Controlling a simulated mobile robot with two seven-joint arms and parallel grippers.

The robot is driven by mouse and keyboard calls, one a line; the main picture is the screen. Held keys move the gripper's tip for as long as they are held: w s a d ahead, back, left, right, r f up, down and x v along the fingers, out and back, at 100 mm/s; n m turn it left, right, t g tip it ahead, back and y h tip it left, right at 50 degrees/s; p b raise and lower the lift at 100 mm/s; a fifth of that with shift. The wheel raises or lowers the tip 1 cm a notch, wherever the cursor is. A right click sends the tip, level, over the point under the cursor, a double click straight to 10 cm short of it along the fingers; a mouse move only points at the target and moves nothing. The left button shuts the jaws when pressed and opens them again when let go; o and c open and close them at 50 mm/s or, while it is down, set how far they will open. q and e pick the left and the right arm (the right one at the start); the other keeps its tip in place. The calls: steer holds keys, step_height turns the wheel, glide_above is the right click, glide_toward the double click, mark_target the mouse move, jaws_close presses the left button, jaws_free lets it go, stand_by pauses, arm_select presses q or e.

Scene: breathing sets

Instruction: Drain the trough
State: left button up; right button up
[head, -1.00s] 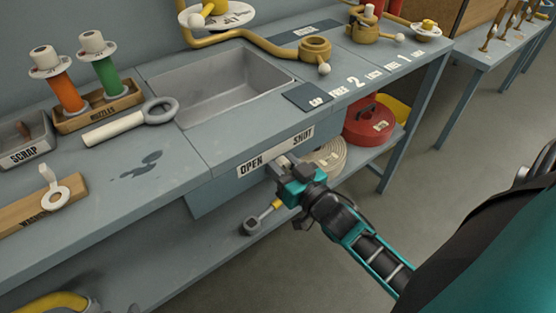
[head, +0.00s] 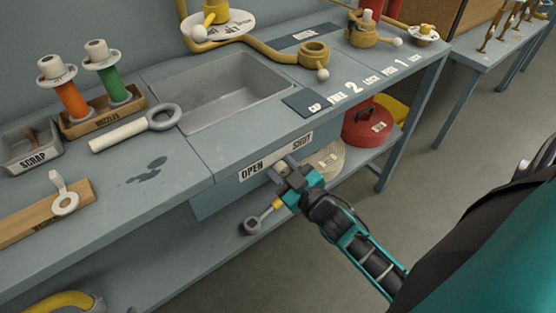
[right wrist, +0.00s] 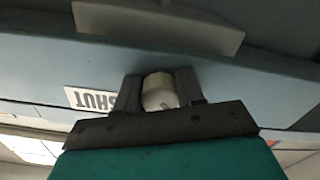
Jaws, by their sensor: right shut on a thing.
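The trough (head: 228,97) is a grey rectangular basin sunk into the bench top; I cannot tell whether there is water in it. A white plate with OPEN (head: 252,171) and SHUT (head: 302,142) is on the bench front below it. My right gripper (head: 287,166) is in front of this plate, shut on a pale knob. In the right wrist view the knob (right wrist: 159,91) sits between the two dark fingers, beside the word SHUT. What the knob joins to is hidden. My left gripper is not in view.
A red round container (head: 368,124) and a coiled hose (head: 328,160) are on the lower shelf. A grey and yellow piece (head: 256,220) is below my gripper.

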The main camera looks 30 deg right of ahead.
steer(key=n, duration=0.2)
steer(key=shift+n+p, duration=0.35)
steer(key=shift+n, duration=2.15)
steer(key=o, duration=1)
steer(key=shift+o, duration=0.2)
steer(key=shift+s+p, duration=0.15)
steer(key=shift+p, duration=0.15)
steer(key=s+d, duration=0.1)
steer(key=s, duration=1.1)
steer(key=shift+s, duration=0.35)
steer(key=shift+w+r, duration=0.1)
